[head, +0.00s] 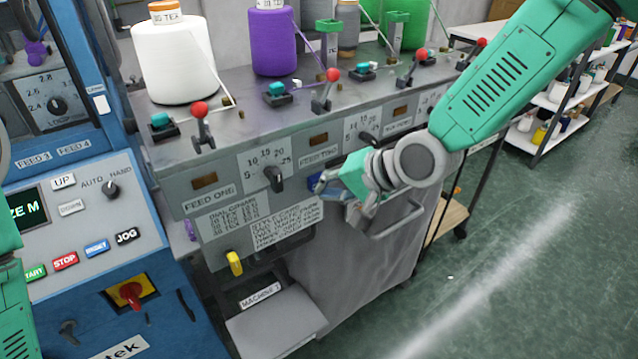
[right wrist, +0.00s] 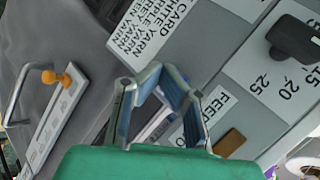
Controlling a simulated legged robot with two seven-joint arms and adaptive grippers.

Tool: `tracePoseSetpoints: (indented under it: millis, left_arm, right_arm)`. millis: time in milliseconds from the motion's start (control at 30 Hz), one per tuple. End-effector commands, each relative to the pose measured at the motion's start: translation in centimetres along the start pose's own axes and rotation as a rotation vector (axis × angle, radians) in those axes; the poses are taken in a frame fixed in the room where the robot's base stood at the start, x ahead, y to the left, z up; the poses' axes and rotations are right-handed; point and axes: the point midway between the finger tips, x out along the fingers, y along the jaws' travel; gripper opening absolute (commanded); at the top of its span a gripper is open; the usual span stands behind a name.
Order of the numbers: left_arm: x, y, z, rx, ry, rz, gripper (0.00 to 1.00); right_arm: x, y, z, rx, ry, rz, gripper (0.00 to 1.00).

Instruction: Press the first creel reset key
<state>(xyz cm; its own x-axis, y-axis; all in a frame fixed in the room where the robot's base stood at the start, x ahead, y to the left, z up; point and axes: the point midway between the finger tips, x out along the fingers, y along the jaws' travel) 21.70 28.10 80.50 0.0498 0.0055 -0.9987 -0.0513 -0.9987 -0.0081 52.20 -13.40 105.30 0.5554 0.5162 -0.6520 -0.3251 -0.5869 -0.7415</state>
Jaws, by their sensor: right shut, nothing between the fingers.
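Small teal keys on black bases stand along the top of the grey creel console. The leftmost teal key (head: 161,120) is above the FEED ONE label, beside a red-knobbed lever (head: 201,118). I cannot read a reset label on it. My right gripper (head: 346,203) is shut and empty in front of the console face, below and right of that key and apart from it. In the right wrist view its blue-padded fingers (right wrist: 160,82) are before the printed card and a FEED label; no teal key shows there. My left gripper is out of view.
A second teal key (head: 276,90) and lever (head: 326,92) are further right. A white cone (head: 175,60) and purple cone (head: 272,42) stand behind. A black dial (head: 273,178) juts from the front face. A blue control cabinet (head: 85,220) adjoins at left; open floor is at right.

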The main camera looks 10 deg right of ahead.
Motion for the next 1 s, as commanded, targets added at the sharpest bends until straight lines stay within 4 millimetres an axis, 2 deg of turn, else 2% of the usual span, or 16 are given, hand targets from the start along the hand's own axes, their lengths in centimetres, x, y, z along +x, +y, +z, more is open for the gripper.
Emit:
tracePoseSetpoints:
  millis: [500,1000]
  left_arm:
    - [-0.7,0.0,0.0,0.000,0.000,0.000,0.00]
    - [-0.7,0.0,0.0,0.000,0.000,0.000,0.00]
  right_arm:
    - [-3.6,2.6,2.6,0.002,-0.002,0.003,0.00]
    - [-3.9,2.9,2.9,0.001,-0.001,0.002,0.00]
